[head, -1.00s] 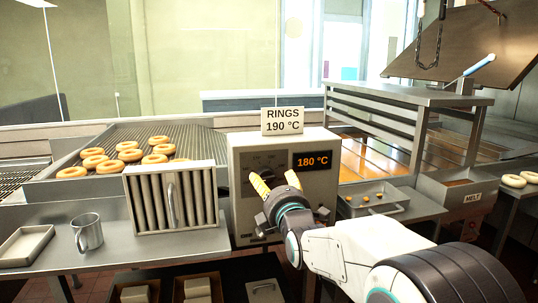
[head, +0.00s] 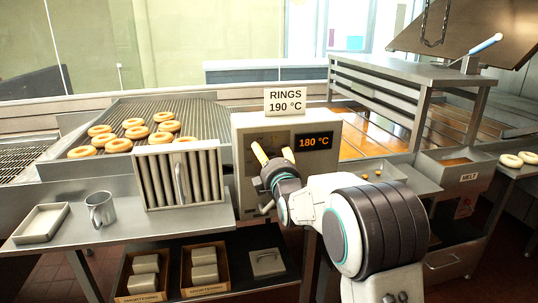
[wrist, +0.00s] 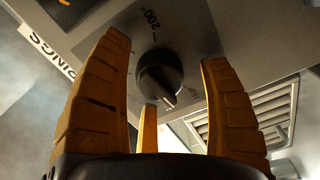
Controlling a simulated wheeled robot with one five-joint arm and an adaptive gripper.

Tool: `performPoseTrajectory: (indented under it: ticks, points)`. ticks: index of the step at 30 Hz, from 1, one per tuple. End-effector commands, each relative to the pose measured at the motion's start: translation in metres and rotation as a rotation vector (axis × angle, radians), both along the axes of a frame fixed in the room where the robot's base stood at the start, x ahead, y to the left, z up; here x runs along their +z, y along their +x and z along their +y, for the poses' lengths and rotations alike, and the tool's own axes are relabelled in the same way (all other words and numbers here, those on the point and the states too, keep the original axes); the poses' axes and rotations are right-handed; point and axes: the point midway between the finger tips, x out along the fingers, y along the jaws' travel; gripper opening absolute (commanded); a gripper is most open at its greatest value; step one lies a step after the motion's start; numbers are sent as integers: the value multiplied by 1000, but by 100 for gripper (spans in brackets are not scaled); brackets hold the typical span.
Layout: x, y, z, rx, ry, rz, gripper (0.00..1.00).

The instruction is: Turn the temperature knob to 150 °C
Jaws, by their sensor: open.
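The control box (head: 238,200) carries an orange display (head: 316,142) reading 180 °C. In the wrist view its dark round temperature knob (wrist: 160,76) shows with a pale pointer mark, and a 200° mark stands on the panel above it. My gripper (head: 274,154) is open in front of the panel, with yellow fingers pointing at it. In the wrist view the open gripper (wrist: 166,62) has a finger on each side of the knob and a third below. I see no finger closed on the knob; the remaining gap in depth is unclear. In the head view the gripper hides the knob.
A sign (head: 285,101) on the box reads RINGS 190 °C. A slatted metal panel (head: 152,182) stands close left of the box, with a mug (head: 101,210) and tray (head: 41,223) farther left. A metal tray (head: 398,178) lies to the right.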

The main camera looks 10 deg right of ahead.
Motion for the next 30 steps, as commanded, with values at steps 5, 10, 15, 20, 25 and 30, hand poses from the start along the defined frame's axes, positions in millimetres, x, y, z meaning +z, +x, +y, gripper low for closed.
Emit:
performPoseTrajectory:
  ticks: [5,10,15,20,25,30]
  points:
    - [0,6,0,0,0,0,71]
    - [0,7,0,0,-1,0,71]
    - [0,7,0,0,-1,-1,68]
    - [0,7,0,0,-1,-1,54]
    - [0,7,0,0,-1,-1,39]
    - [0,7,0,0,-1,-1,24]
